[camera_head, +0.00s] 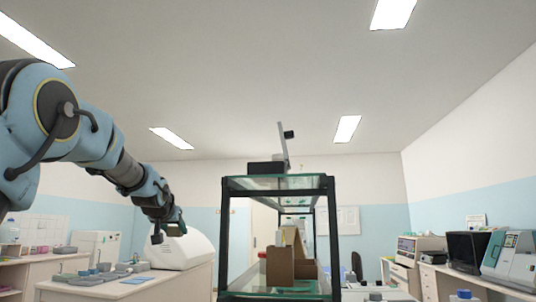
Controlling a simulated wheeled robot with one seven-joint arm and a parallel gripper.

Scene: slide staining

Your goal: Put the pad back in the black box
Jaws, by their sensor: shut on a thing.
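My gripper (168,232) hangs at the end of my blue and grey arm, left of centre, in front of a white rounded machine. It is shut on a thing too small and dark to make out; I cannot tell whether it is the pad. I see no pad clearly elsewhere. A low black box-like thing (264,168) sits on the top glass shelf of the black-framed rack, right of my gripper and apart from it. I cannot tell whether it is open or is the task's box.
The black-framed rack (225,240) stands at centre, with brown boxes (279,266) on a lower shelf. The white rounded machine (185,248) stands on a left bench with small items. Benches with instruments (512,258) line the right. The air above the rack is mostly clear.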

